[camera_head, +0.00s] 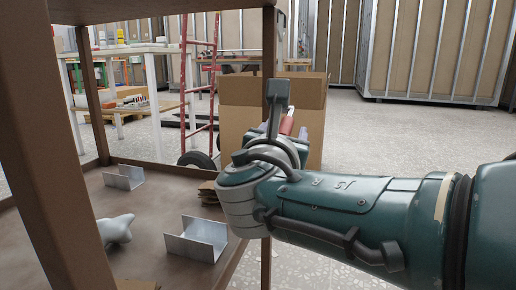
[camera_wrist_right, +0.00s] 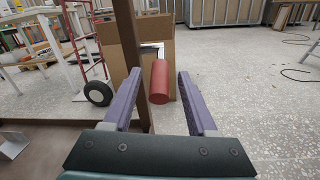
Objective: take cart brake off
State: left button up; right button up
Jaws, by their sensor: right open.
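A red cylindrical handle (camera_wrist_right: 159,82) on a pale bent rod shows in the right wrist view, in front of a cardboard box. A small part of the handle shows in the head view (camera_head: 287,122), mostly hidden by my right wrist. My right gripper (camera_wrist_right: 161,73) is open, its two purple fingers pointing toward the handle. The handle appears between the fingertips in the picture; contact is not visible, and I cannot tell the exact gap. The brown cart (camera_head: 62,170), with posts and a shelf, is at the left. My left gripper is not in view.
Metal channels (camera_head: 196,238) and a grey lumpy piece (camera_head: 115,229) lie on the cart's shelf. A cardboard box (camera_head: 240,125) and a red hand truck (camera_head: 199,90) stand behind. A cart post (camera_wrist_right: 130,60) is close to my left finger. Speckled floor (camera_head: 420,135) is open at the right.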

jog(key=shift+w, duration=0.2)
grip_shut()
dwell(0.4)
dwell(1.0)
